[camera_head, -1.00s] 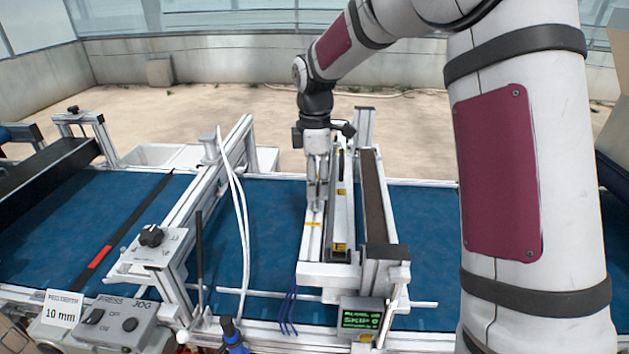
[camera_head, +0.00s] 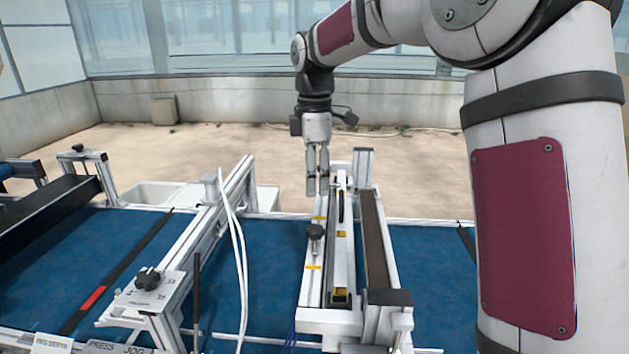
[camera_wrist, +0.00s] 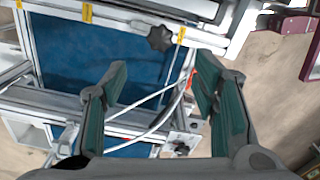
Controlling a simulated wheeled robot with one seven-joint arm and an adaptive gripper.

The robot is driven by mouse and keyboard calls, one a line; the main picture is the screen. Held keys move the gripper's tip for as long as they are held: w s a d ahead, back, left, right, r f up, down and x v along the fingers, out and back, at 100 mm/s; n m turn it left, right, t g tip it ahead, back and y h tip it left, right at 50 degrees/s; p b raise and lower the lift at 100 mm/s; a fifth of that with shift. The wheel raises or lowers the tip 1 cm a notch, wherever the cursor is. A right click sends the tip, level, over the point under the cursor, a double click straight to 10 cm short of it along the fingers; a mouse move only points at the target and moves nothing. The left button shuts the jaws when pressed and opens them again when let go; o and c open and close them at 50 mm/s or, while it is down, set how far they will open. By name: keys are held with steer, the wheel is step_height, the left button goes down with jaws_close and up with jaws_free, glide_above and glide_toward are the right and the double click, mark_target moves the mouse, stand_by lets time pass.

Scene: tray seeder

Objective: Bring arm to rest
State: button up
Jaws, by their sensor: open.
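My gripper (camera_head: 318,190) hangs with its fingers pointing down, above the far part of the metal frame with the brown strip in the head view. In the wrist view my gripper (camera_wrist: 158,100) shows two green-padded fingers spread apart with nothing between them. A black knob (camera_head: 315,232) stands on the left rail (camera_head: 311,270) of that frame, below and apart from the fingertips. The same knob also shows in the wrist view (camera_wrist: 160,38), beyond the fingers.
A blue belt (camera_head: 258,255) runs under the metal frames. A gantry (camera_head: 190,235) with white cables (camera_head: 238,250) stands left of my gripper. A control box with a knob (camera_head: 147,280) and a dark conveyor (camera_head: 50,205) are further left. Open floor (camera_head: 230,150) lies behind.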

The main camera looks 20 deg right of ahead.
steer(key=s+r+m+t, duration=0.1)
steer(key=s+m+t, duration=0.4)
steer(key=s+m, duration=1.1)
steer(key=s, duration=1.3)
steer(key=shift+s+r+t, duration=0.3)
steer(key=shift+s+r, duration=0.1)
steer(key=shift+d, duration=0.1)
